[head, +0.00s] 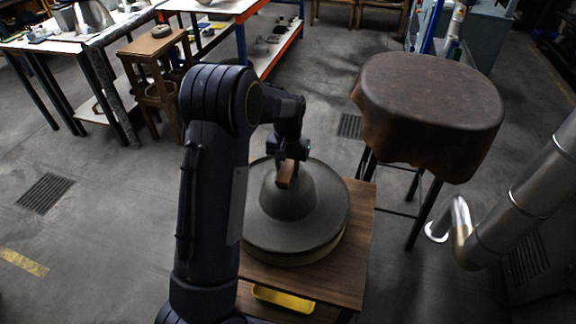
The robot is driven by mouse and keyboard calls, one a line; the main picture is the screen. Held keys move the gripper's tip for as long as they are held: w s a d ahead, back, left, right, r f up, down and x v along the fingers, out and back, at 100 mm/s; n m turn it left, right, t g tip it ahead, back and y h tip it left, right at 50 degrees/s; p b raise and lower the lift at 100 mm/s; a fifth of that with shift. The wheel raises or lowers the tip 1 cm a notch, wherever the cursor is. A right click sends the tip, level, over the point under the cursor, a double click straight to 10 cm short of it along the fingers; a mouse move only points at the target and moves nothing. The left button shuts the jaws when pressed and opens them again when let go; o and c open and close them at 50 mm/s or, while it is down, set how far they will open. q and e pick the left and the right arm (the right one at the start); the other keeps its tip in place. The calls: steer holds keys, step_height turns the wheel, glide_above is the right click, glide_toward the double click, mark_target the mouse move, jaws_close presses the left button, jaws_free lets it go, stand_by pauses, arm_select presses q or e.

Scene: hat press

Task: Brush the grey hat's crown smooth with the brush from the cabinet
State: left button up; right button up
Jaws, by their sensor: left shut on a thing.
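The grey hat (318,222) sits on a wooden cabinet (345,262), its crown (285,200) upward and its wide brim spread around it. My left gripper (287,160) is above the crown and is shut on the brush, a small brown block (286,176). The brush is at the upper part of the crown; I cannot tell whether it touches. My left arm comes up from below and hides the left edge of the hat and of the cabinet. My right gripper is not in view.
A yellow tray (283,299) shows low at the cabinet's front. A stool-like stand with a brown leather cover (430,100) stands to the right. A metal pipe (525,190) is at far right. A wooden stool (152,52) and workbenches stand at the back left.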

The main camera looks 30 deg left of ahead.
arm_select(q)
steer(key=shift+f+b, duration=0.4)
steer(key=shift+f, duration=0.2)
stand_by(0.9)
steer(key=shift+s, duration=0.1)
steer(key=shift+s+d, duration=0.25)
steer(key=shift+s, duration=0.7)
steer(key=shift+w, duration=0.1)
steer(key=shift+w+a+p, duration=0.2)
steer(key=shift+w+a, duration=0.05)
steer(key=shift+w, duration=0.8)
steer(key=shift+w+a+p, duration=0.2)
steer(key=shift+w+a, duration=0.05)
steer(key=shift+w, duration=0.75)
steer(key=shift+s, duration=0.15)
steer(key=shift+s+d+f+b, duration=0.1)
steer(key=shift+s+d+b, duration=0.15)
steer(key=shift+s, duration=0.8)
steer(key=shift+s+d+b, duration=0.15)
steer(key=shift+s+d, duration=0.15)
steer(key=shift+s, duration=0.75)
